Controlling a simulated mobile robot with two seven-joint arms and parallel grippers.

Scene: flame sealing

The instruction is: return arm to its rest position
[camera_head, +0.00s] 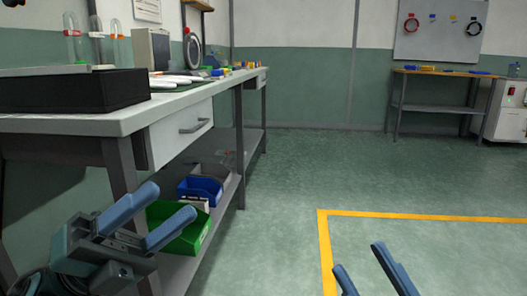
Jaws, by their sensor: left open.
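My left gripper (155,217) is at the lower left, in front of the workbench's lower shelf. Its two blue fingers are spread apart with nothing between them. My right gripper (362,264) shows only as two blue fingers at the bottom edge, over the open floor. Its base is cut off by the frame. A gap shows between these fingers, and I see nothing held there.
A long workbench (120,122) with a drawer runs along the left, carrying a black tray (75,93). Green (180,232) and blue (200,188) bins sit on its lower shelf. The floor (300,180) is clear; a yellow line (420,216) marks it. Another table (445,73) stands at the back right.

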